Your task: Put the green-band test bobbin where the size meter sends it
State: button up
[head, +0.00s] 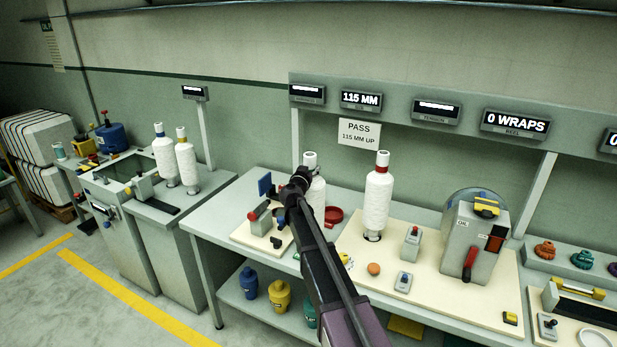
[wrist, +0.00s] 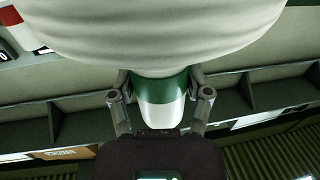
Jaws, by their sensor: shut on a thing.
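The green-band bobbin (wrist: 150,35) fills the top of the wrist view, with its green band (wrist: 160,88) and white tip between the fingers. My gripper (wrist: 161,98) is shut on it at the band. In the head view my gripper (head: 301,180) is at the bobbin (head: 317,192), over the left part of the bench; the band is hidden there. I cannot tell whether its base touches the stand. The size meter display (head: 361,100) reads 115 MM. The card (head: 359,132) below it reads PASS, 115 MM UP.
A red-band bobbin (head: 377,200) stands upright on the beige board to the right. A red dish (head: 334,215) lies between the bobbins. A grey reel machine (head: 470,245) stands further right. Blue-band (head: 166,160) and yellow-band (head: 186,160) bobbins stand on the left cabinet.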

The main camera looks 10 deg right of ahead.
jog(key=shift+w+f+b, duration=0.3)
jog(key=shift+f+b, duration=0.6)
jog(key=shift+w+f+b, duration=0.3)
jog(key=shift+f+b, duration=0.6)
jog(key=shift+f, duration=0.15)
jog(key=o, duration=1.3)
jog(key=shift+o, duration=0.2)
jog(key=shift+s+r, duration=0.15)
jog(key=shift+r, duration=0.05)
jog(key=v, duration=1.2)
jog(key=shift+d, duration=0.1)
